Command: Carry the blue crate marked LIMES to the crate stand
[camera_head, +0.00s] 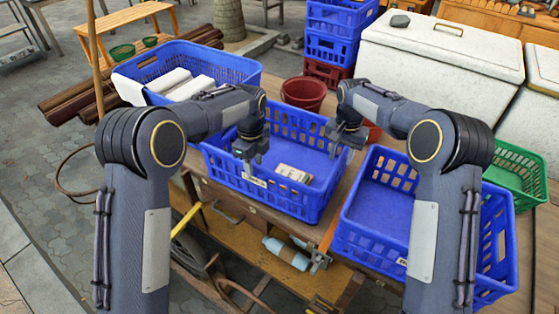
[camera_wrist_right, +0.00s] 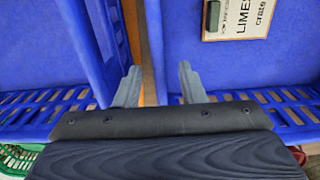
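The blue LIMES crate (camera_head: 311,208) stands on the wooden table in the middle of the head view. A card reading LIMES (camera_wrist_right: 238,18) lies inside it, and the card also shows in the head view (camera_head: 294,174). My right gripper (camera_wrist_right: 162,86) is open above the crate's side wall nearest the other crate, its fingers apart with nothing between them but the rim and a gap. My left gripper (camera_head: 252,158) hangs over the crate's left part and looks open. Its contact with the wall cannot be made out. I cannot tell which thing is the crate stand.
A second blue crate (camera_head: 352,247) stands close on the right, with a narrow gap. A blue crate with white contents (camera_head: 236,68) is behind left. A red bucket (camera_head: 304,92) and white chests (camera_head: 450,50) are behind. A green crate (camera_head: 520,180) is far right.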

